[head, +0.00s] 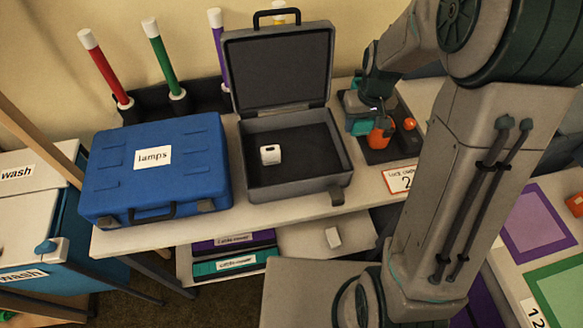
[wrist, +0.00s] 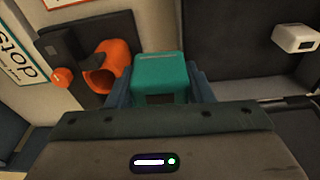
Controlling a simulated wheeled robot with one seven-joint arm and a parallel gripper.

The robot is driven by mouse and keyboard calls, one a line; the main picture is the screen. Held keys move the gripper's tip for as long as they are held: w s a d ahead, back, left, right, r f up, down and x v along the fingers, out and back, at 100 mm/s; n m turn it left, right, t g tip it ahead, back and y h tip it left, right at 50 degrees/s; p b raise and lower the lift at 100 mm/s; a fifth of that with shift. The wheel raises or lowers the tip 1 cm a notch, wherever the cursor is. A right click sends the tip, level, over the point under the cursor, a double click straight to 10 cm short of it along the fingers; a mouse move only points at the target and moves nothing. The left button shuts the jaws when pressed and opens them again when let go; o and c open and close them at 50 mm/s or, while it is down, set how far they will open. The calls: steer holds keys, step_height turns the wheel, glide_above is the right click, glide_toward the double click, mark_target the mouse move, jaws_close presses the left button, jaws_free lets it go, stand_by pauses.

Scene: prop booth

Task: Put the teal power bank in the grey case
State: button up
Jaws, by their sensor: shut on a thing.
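The teal power bank (wrist: 160,72) is between the two fingers of my gripper (wrist: 157,88) in the wrist view, and the gripper is shut on it. In the head view the power bank (head: 357,126) shows partly under my wrist, over or at the dark tray right of the case. I cannot tell whether it touches the tray. The grey case (head: 255,183) stands open on the table, lid upright at the back. A small white block (head: 270,154) lies in its left part; the rest of the case is bare. The case (wrist: 225,65) also shows at right in the wrist view.
The dark tray (head: 393,153) holds an orange cup-like thing (head: 380,134) and a small orange ball-like thing (head: 409,124). A closed blue case (head: 190,175) labelled "lamps" stands left of the grey case. The raised lid (head: 278,70) is a tall edge behind it.

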steer(key=shift+s+a+n+b, duration=0.3)
steer(key=shift+s+a+b, duration=0.1)
steer(key=shift+b, duration=0.3)
steer(key=p, duration=0.2)
glide_above(308, 152)
steer(key=f, duration=0.6)
steer(key=shift+s+d+f, duration=0.2)
steer(key=shift+s+f, duration=0.1)
steer(key=shift+f+p, duration=0.35)
steer(key=shift+f, duration=1.75)
steer(key=shift+f, duration=0.1)
steer(key=o, duration=1.1)
steer(key=shift+c, duration=0.2)
